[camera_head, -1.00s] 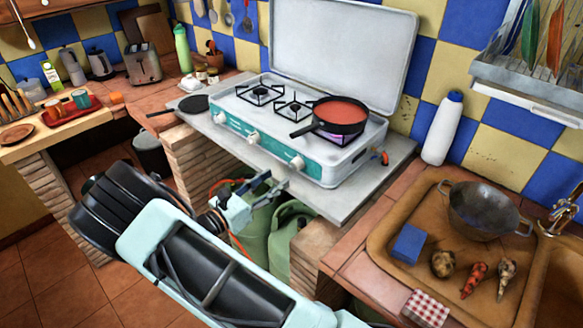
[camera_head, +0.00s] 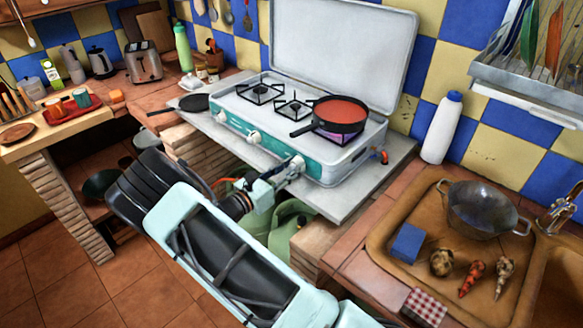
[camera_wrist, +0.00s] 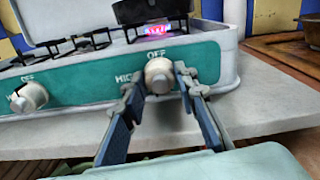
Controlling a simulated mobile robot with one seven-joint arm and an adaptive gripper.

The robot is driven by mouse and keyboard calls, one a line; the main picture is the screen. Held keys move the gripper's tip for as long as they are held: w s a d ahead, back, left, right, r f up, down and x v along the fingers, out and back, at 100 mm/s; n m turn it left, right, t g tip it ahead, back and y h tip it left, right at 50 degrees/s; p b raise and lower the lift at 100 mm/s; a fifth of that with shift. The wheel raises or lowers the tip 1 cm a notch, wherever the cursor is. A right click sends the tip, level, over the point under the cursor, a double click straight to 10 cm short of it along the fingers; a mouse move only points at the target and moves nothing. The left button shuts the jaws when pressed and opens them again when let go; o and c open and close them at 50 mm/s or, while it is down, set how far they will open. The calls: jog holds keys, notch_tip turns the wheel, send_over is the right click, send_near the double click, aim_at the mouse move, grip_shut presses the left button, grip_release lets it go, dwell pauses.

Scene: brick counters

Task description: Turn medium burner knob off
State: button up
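The white and teal gas stove (camera_head: 340,170) stands on a grey slab with its lid up. The right-hand knob (camera_wrist: 159,76) is a round metal knob on the teal front, below an OFF mark. A red and purple glow (camera_wrist: 157,31) shows under the pan above it. My gripper (camera_wrist: 160,82) is open in the wrist view, with one finger on each side of this knob; whether the fingertips touch it I cannot tell. In the head view my gripper (camera_head: 284,173) is at the stove's front right. Another knob (camera_wrist: 28,97) is to the left.
A black pan (camera_head: 338,114) with red contents sits on the right burner, its handle pointing left. Green gas cylinders (camera_head: 290,220) stand below the slab. A white bottle (camera_head: 441,128) and a sink counter with a colander (camera_head: 484,209) are to the right.

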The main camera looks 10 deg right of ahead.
jog(key=c, duration=0.6)
